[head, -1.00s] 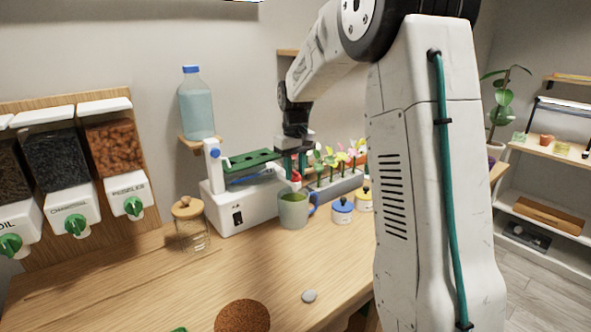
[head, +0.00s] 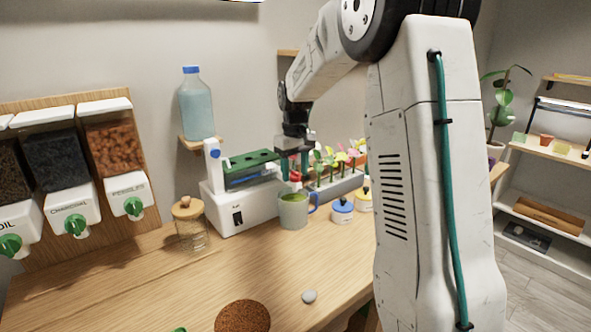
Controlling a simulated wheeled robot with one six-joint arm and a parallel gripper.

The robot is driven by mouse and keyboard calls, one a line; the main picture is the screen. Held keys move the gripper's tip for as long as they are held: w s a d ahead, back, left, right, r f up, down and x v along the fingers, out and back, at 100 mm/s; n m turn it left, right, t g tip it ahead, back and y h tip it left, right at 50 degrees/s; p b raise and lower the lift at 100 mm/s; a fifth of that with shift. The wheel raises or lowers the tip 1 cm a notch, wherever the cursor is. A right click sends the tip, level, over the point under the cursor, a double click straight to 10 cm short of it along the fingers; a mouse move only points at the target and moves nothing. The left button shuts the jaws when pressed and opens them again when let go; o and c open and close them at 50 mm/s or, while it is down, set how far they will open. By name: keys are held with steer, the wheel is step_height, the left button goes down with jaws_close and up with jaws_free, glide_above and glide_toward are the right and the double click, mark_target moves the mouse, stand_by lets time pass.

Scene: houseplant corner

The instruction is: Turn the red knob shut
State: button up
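My gripper (head: 294,170) points down at the right end of a white machine with a green top (head: 250,168). Its fingertips are just above and behind a grey-green mug (head: 293,212). The fingers are small and dark here, and I cannot tell whether they are apart or closed on something. The mug stands upright in front of the machine's right end and has green contents.
A glass jar with a wooden lid (head: 189,222) stands left of the machine. A blue-lidded pot (head: 342,210) and a yellow one (head: 364,199) stand to the right, before a planter of flowers (head: 335,186). A bottle (head: 196,108) stands behind. The front tabletop is mostly clear.

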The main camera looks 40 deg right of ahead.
mark_target(295, 172)
step_height(295, 172, up, 8)
steer(key=shift+f, duration=0.1)
stand_by(0.4)
stand_by(0.5)
steer(key=s+a+f, duration=0.1)
steer(key=s+a, duration=0.5)
steer(key=s, duration=0.5)
steer(key=s+a+f+t, duration=0.1)
steer(key=s+a, duration=0.5)
steer(key=s, duration=0.6)
steer(key=s+a+f, duration=0.1)
steer(key=s+a, duration=0.6)
steer(key=s, duration=0.4)
steer(key=shift+s+m, duration=0.3)
steer(key=shift+s, duration=0.05)
